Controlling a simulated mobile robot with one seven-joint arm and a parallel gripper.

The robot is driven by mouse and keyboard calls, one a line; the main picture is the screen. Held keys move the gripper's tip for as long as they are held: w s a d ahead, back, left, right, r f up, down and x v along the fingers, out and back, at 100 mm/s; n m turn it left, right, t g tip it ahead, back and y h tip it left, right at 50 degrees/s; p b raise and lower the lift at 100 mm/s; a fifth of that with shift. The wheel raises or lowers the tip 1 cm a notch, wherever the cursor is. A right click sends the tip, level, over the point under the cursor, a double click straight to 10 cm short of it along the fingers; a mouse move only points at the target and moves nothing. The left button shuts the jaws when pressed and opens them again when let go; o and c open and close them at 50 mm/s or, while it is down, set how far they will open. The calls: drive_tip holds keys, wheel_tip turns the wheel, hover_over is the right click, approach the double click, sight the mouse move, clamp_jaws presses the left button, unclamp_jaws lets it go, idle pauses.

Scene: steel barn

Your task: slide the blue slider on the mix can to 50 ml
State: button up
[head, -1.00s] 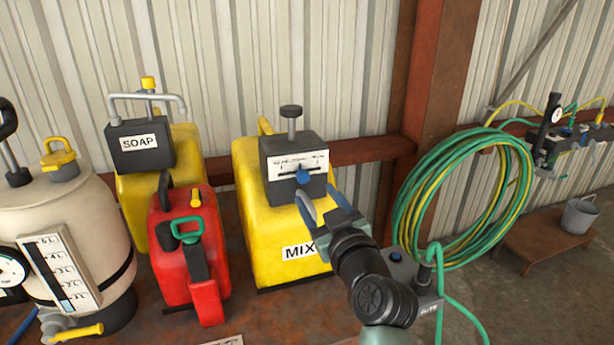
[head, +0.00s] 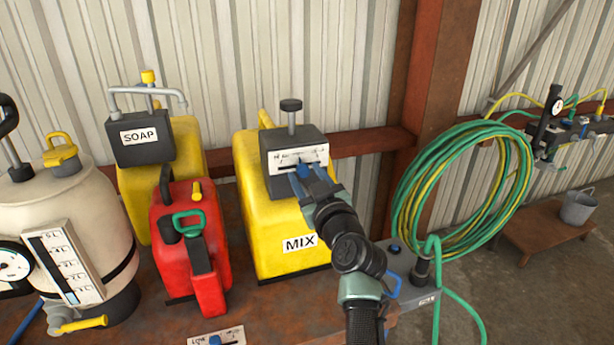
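The yellow mix can (head: 259,215) stands on the rusty bench, with a "MIX" label low on its front. Its dark grey head carries a white scale plate (head: 285,157); the numbers are too small to read. The blue slider (head: 303,170) is at the plate's lower edge, a little right of the middle. My gripper (head: 308,175) is in front of the plate with its fingers apart, one to each side of the slider. The fingers hide part of the slider and the plate's lower right. I cannot tell whether they touch the slider.
A red can (head: 178,232) and the yellow soap can (head: 190,140) stand left of the mix can. A cream tank (head: 95,205) is at far left. A green and yellow hose coil (head: 408,200) hangs close on the right. A plate with a blue knob (head: 215,340) is at the front.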

clamp_jaws()
idle(1.0)
